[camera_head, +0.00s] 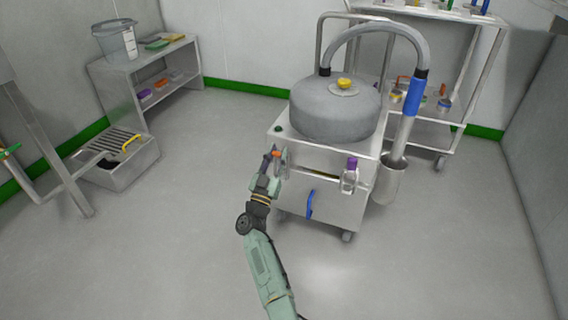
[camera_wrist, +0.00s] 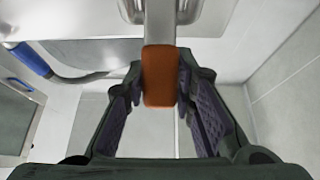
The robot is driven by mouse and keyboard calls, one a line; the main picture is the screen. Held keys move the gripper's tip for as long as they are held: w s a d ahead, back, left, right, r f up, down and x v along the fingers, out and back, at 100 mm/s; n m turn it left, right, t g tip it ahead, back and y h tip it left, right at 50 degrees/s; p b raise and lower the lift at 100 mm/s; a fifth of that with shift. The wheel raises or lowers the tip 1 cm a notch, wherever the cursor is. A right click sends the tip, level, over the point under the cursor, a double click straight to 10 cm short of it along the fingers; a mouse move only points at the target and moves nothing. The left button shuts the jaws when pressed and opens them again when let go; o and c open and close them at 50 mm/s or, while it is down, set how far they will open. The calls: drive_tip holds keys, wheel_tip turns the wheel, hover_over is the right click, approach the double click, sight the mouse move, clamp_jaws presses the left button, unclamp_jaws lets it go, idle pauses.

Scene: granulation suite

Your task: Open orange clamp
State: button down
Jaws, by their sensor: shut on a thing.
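The orange clamp (camera_head: 276,153) is on the front left of the wheeled steel machine, near its upper edge. In the wrist view the orange clamp (camera_wrist: 160,76) is an orange block at the end of a grey metal bar, between the fingers. My gripper (camera_head: 269,160) is at the clamp. In the wrist view my gripper (camera_wrist: 160,82) is shut on the orange piece, with its dark ridged pads on both sides. The clamp's mount is partly out of the wrist view at the top.
The machine (camera_head: 325,190) carries a grey round drum (camera_head: 335,105) with a hose. A blue handle (camera_head: 310,204) and a purple-capped bottle (camera_head: 350,175) are on its front. The floor in front is clear.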

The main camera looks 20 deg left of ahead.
drive_tip(key=shift+s+d+f, duration=0.1)
drive_tip(key=shift+f, duration=0.05)
idle(0.4)
drive_tip(key=c, duration=1.3)
unclamp_jaws()
wheel_tip(320, 180, up, 10)
drive_tip(key=shift+r, duration=0.1)
